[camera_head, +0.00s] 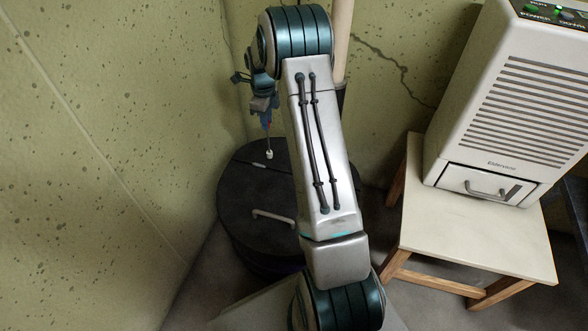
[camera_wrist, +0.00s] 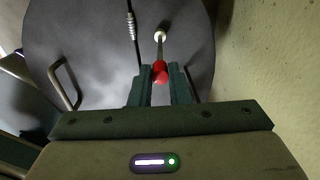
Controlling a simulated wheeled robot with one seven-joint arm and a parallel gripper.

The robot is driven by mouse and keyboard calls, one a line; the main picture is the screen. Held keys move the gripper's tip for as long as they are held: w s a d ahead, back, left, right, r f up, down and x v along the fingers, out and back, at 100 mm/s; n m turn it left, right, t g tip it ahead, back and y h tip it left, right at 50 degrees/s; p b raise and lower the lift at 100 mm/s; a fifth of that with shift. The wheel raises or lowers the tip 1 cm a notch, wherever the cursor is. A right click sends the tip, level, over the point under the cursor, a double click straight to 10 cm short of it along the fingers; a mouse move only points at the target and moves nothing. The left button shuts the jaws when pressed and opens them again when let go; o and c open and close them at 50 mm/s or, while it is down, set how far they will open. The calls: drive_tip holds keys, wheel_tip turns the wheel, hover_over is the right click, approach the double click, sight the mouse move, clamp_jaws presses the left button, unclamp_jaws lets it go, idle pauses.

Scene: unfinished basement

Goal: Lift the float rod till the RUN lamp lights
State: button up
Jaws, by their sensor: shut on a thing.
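The float rod is a thin metal rod (camera_head: 268,143) rising through a white collar (camera_head: 269,155) in a dark round lid (camera_head: 237,190). In the wrist view the rod (camera_wrist: 160,50) ends in a red knob (camera_wrist: 159,72). My gripper (camera_head: 266,119) is above the lid, and in the wrist view its fingers (camera_wrist: 160,83) are shut on the red knob. My arm hides part of the lid in the head view. I see no lamp that I can read as RUN.
A white appliance (camera_head: 510,110) with a drawer stands on a wooden stool (camera_head: 470,250) to the right. Its top panel (camera_head: 555,12) shows green lights and is cut off. The lid has a handle (camera_head: 273,217). Walls are close at left and behind.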

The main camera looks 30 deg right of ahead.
drive_tip(key=shift+r+p, duration=0.7)
drive_tip(key=shift+r, duration=0.3)
idle(0.4)
drive_tip(key=o, duration=0.8)
drive_tip(key=shift+o, duration=0.2)
wheel_tip(320, 180, up, 14)
drive_tip(key=p, duration=0.5)
drive_tip(key=s+a+r+n+p, duration=0.3)
drive_tip(key=s+r+n+p, duration=0.15)
drive_tip(key=r, duration=0.35)
drive_tip(key=s+a+r+n+t+p, duration=0.1)
drive_tip(key=s+a+r+n+p, duration=0.15)
drive_tip(key=s+r+p, duration=0.4)
drive_tip(key=s+a+r+n+p, duration=0.25)
drive_tip(key=r+n, duration=0.25)
drive_tip(key=r, duration=0.4)
drive_tip(key=s+a+r+n+t+p, duration=0.1)
drive_tip(key=s+a+r+n+p, duration=0.1)
drive_tip(key=s+r+n+p, duration=0.4)
drive_tip(key=s+a+r+n+p, duration=0.2)
drive_tip(key=s+r+n+p, duration=0.5)
drive_tip(key=s, duration=0.6)
drive_tip(key=shift+s+a+r+n+t+p, duration=0.15)
drive_tip(key=shift+s+a+n+t+p, duration=0.25)
drive_tip(key=shift+n+p, duration=0.4)
